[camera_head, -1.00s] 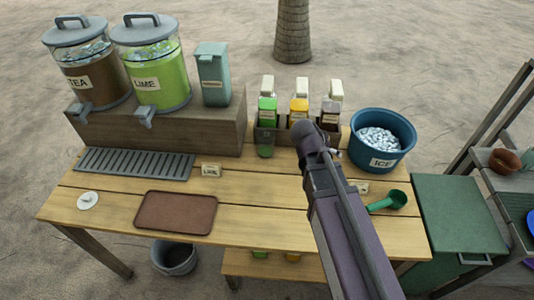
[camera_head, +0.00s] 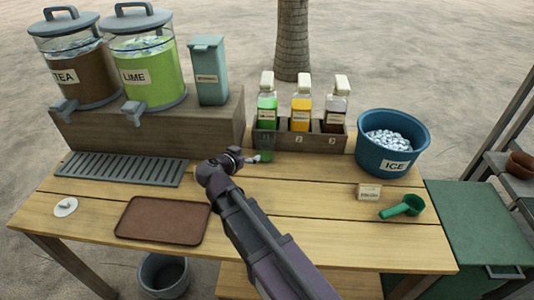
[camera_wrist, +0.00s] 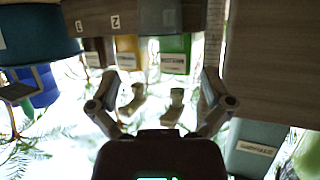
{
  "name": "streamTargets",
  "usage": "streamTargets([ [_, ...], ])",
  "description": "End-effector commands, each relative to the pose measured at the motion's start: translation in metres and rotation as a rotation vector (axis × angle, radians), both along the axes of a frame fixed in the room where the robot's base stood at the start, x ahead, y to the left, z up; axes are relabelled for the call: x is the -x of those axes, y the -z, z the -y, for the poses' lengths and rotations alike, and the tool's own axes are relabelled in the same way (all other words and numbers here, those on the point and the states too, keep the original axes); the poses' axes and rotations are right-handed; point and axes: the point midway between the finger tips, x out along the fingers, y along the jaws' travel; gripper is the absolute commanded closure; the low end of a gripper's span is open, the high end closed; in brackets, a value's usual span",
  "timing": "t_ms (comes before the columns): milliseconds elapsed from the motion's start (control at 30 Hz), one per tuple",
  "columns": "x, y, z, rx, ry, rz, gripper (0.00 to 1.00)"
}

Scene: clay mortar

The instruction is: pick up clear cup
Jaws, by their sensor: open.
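A small clear cup (camera_head: 265,154), tinted green by what is behind it, appears to stand on the wooden table just in front of the bottle rack's left end. My gripper (camera_head: 252,158) is beside it on its left, with the fingertips close to the cup. Whether they touch cannot be told. In the wrist view, which is upside down, my gripper (camera_wrist: 160,88) has its fingers spread apart with nothing between them. A greyish translucent shape at the top middle, in front of the rack, may be the cup (camera_wrist: 160,16).
The bottle rack (camera_head: 322,141) holds green, yellow and dark bottles. A brown tray (camera_head: 163,219), drip grate (camera_head: 122,168) and drink dispensers stand left.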

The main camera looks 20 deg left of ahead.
Motion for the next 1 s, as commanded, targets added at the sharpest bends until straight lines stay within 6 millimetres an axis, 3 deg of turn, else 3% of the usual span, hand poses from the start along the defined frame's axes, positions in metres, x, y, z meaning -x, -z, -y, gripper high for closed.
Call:
streamTargets([
  [467,-0.002,0.002,-0.001,-0.001,-0.001,0.002,0.0],
  [667,-0.02,0.011,0.001,-0.002,0.0,0.001,0.0],
  [1000,-0.064,0.03,0.008,-0.002,0.0,0.001,0.0],
])
